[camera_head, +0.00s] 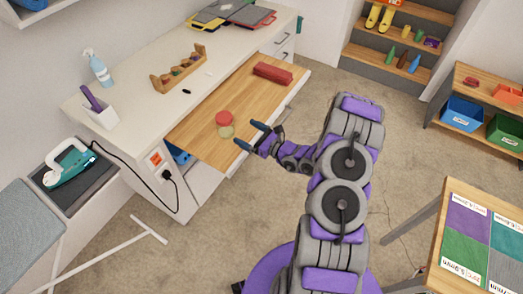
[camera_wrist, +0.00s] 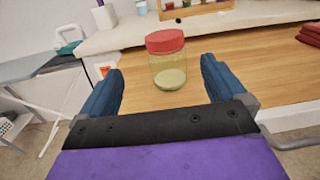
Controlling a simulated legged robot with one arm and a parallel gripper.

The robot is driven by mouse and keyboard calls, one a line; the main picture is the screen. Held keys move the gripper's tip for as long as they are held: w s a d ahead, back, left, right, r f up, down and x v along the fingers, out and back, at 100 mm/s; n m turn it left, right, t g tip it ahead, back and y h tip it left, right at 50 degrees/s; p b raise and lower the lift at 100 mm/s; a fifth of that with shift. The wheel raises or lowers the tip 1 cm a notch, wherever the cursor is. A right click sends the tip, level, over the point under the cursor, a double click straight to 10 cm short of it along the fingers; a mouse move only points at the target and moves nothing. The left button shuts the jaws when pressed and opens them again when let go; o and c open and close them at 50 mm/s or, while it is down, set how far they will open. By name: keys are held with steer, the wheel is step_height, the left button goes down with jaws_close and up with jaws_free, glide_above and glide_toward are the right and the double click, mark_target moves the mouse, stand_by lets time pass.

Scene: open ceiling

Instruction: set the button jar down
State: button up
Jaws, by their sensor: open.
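The button jar (camera_wrist: 168,66) is a clear, yellowish jar with a red lid and pale contents in its base. It stands upright on a pull-out wooden board (camera_head: 200,128) below the white counter, near the board's front edge. It also shows in the head view as a red lid (camera_head: 223,118) over a greenish body. My gripper (camera_head: 245,134) is open just in front of the jar. In the wrist view, its blue fingers (camera_wrist: 160,85) stand to the left and right of the jar, with gaps on both sides. The jar appears free of both fingers.
A red case (camera_head: 273,72) lies farther along the board. The counter above holds a wooden rack (camera_head: 179,70), a spray bottle (camera_head: 97,67) and a white cup (camera_head: 103,114). An iron (camera_head: 70,164) rests at left. The board between jar and red case is clear.

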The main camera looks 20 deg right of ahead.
steer(key=s+a+r+n+g+y, duration=0.3)
steer(key=a+r+n+g, duration=0.15)
steer(key=a+r, duration=0.25)
steer(key=s+a+r+n+g+y, duration=0.3)
steer(key=s+a+r+n+y, duration=0.15)
steer(key=a+r, duration=0.25)
steer(key=s+a+r+n+g+h, duration=0.1)
steer(key=s+a+r+n+g, duration=0.25)
steer(key=s, duration=0.25)
steer(key=s+a+r+n+g+h, duration=0.1)
steer(key=s+a+r+n+g, duration=0.1)
steer(key=s+a+n+g, duration=0.3)
steer(key=s+d+r+n+g+h, duration=0.15)
steer(key=s+n+h, duration=0.25)
steer(key=s, duration=0.4)
steer(key=s+d+n+g+h, duration=0.2)
steer(key=s+d+n+h, duration=0.15)
steer(key=s, duration=0.55)
steer(key=s+d+r+n+t+h, duration=0.1)
steer(key=s+d+n+h, duration=0.1)
steer(key=s+d+h, duration=0.1)
steer(key=s+d+r+n+t+h, duration=0.1)
steer(key=s+d+n+h, duration=0.1)
steer(key=d, duration=0.6)
steer(key=s+h, duration=0.1)
steer(key=h, duration=0.1)
steer(key=shift+s+t+h, duration=0.15)
steer(key=shift+t+h, duration=0.2)
steer(key=shift+h, duration=0.05)
